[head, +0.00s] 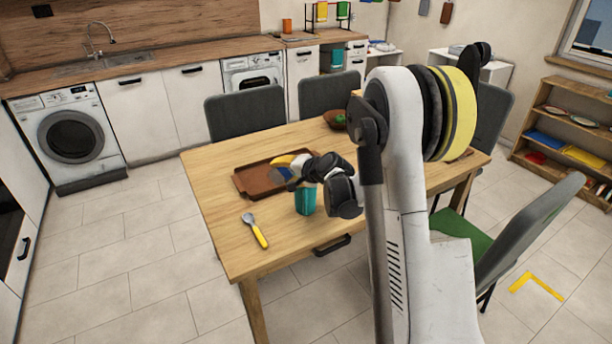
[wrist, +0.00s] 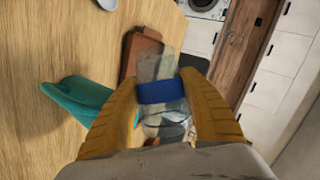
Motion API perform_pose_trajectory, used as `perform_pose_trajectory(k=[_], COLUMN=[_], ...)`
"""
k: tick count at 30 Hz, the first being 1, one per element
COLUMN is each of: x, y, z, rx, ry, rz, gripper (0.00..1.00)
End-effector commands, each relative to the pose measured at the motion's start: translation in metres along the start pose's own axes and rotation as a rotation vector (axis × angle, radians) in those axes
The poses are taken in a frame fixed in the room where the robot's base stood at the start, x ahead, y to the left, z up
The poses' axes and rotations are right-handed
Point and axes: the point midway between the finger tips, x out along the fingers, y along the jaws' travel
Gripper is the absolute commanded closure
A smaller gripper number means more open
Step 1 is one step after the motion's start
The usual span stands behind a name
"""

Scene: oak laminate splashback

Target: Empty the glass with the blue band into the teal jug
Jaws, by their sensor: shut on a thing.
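My gripper (head: 288,169) is shut on the clear glass with the blue band (wrist: 165,92). Its yellow fingers press on both sides of the band in the wrist view. The glass looks tipped well away from upright, held above the table. In the wrist view the jug (wrist: 75,105) is left of the glass, partly behind a finger. I cannot tell what is inside the glass or jug.
A brown tray (head: 243,185) lies on the table behind the gripper. A yellow-handled utensil (head: 256,231) lies left of the jug. A brown bowl (head: 335,120) with something green stands at the back. Grey chairs (head: 245,112) surround the table.

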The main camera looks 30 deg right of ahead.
Motion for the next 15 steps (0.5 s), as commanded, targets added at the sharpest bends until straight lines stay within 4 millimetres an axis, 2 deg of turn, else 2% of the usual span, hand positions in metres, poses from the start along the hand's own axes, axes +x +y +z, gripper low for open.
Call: perform_pose_trajectory(k=[5, 9, 13, 15], x=[-0.003, 0.004, 0.0, 0.009], y=[-0.007, 0.005, -0.004, 0.007], z=[0.001, 0.004, 0.004, 0.013], rx=[-0.131, -0.275, -0.392, -0.441], ry=[0.054, 0.118, 0.171, 0.193], rz=[0.051, 0.11, 0.156, 0.177], gripper=[0.91, 0.91, 0.91, 0.91])
